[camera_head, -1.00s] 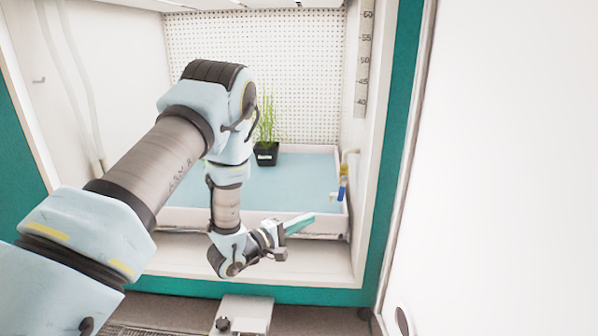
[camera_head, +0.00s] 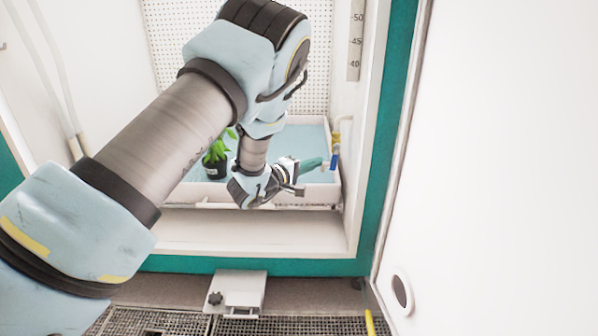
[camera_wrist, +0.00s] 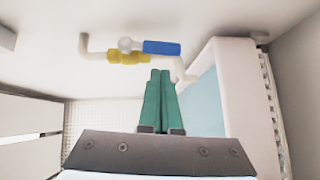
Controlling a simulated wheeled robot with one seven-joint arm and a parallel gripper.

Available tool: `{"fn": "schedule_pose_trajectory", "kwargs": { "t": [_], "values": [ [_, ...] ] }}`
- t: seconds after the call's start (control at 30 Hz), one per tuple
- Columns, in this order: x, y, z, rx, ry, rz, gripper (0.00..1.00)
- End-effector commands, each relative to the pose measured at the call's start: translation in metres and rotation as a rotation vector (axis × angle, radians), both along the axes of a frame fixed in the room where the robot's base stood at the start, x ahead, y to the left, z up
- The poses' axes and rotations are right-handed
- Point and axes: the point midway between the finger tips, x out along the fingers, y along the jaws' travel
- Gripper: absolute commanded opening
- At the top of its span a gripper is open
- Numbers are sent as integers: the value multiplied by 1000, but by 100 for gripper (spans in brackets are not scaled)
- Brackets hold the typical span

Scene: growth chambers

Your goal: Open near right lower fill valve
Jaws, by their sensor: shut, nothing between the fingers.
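The fill valve has a blue lever handle (camera_wrist: 162,47) on a yellow brass body (camera_wrist: 127,57), fixed to a pale pipe on the chamber's right wall. In the wrist view the handle lies level, pointing right along the pipe's upper side. In the head view the blue handle (camera_head: 335,160) is at the tray's right end. My gripper (camera_wrist: 160,75) has its green fingers shut and empty. The fingertips are just below the handle in the wrist view, and close to its left in the head view (camera_head: 322,163). I cannot tell whether they touch it.
A shallow tray (camera_head: 310,193) with a blue floor sits in the chamber, with a potted plant (camera_head: 216,160) partly behind my arm. The teal frame (camera_head: 370,170) and a large white door (camera_head: 500,170) stand at the right. A grey box (camera_head: 236,290) lies below the sill.

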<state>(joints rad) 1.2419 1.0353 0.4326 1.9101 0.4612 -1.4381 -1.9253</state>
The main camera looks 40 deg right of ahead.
Motion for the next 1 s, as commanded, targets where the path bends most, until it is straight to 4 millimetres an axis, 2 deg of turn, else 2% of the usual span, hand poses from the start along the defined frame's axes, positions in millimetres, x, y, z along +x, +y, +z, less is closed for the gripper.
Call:
{"fn": "schedule_pose_trajectory", "kwargs": {
  "t": [0.23, 0.63, 1.0],
  "values": [
    [-10, -12, -2, -1, -1, 0, 0],
    [-10, -13, -2, 0, 1, 1, 0],
    [-13, -14, -12, -15, 38, 0, 0]
  ]
}}
